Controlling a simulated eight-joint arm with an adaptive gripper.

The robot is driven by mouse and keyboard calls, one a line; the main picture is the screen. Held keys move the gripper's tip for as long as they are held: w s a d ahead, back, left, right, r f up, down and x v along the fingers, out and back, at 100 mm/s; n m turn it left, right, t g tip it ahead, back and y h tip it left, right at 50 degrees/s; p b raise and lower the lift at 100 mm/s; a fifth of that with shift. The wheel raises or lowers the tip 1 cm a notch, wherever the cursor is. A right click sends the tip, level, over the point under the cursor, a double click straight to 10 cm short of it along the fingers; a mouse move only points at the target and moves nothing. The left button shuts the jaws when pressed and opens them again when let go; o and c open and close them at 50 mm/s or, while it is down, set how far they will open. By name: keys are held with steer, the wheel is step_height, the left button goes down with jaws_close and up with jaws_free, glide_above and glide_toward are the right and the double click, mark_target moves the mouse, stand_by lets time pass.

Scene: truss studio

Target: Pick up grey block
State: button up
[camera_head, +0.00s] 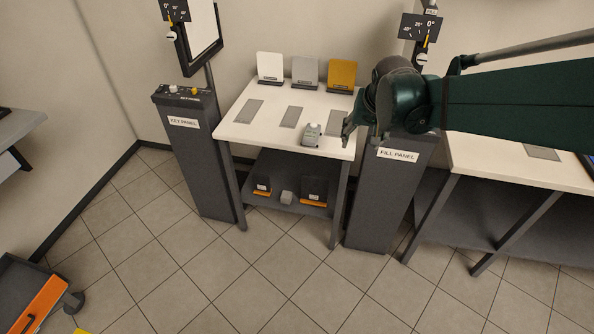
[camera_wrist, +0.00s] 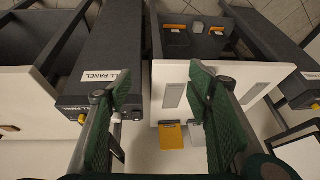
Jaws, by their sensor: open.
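A small grey block (camera_head: 287,197) sits on the lower shelf of the white-topped table, between two dark bins. It also shows in the wrist view (camera_wrist: 197,27), at the top between the bins. My gripper (camera_head: 347,130) is above the table's right end, beside the right fill panel, well above and to the right of the block. In the wrist view my gripper (camera_wrist: 158,88) has its two green fingers wide apart with nothing held between them.
The white tabletop (camera_head: 263,131) holds grey pads, a small grey device (camera_head: 312,134) and upright white, grey and yellow cards. The tabletop overhangs the shelf (camera_head: 255,187).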

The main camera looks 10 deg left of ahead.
steer(key=w+a+f+g, duration=0.1)
steer(key=w+a+f, duration=0.4)
steer(key=a+f, duration=0.65)
steer(key=w+a+f+b, duration=0.1)
steer(key=w+a+f, duration=0.3)
steer(key=a+f, duration=0.8)
steer(key=w+a+f+g, duration=0.1)
steer(key=w+a+f, duration=0.4)
steer(key=a+f, duration=0.65)
steer(key=t+h, duration=0.1)
glide_toward(286, 194)
steer(key=f, duration=0.2)
steer(key=shift+w+d+f+t, duration=0.1)
steer(key=shift+w+f+t, duration=0.1)
steer(key=shift+t, duration=0.1)
steer(key=shift+b+x, duration=0.55)
steer(key=shift+x, duration=0.7)
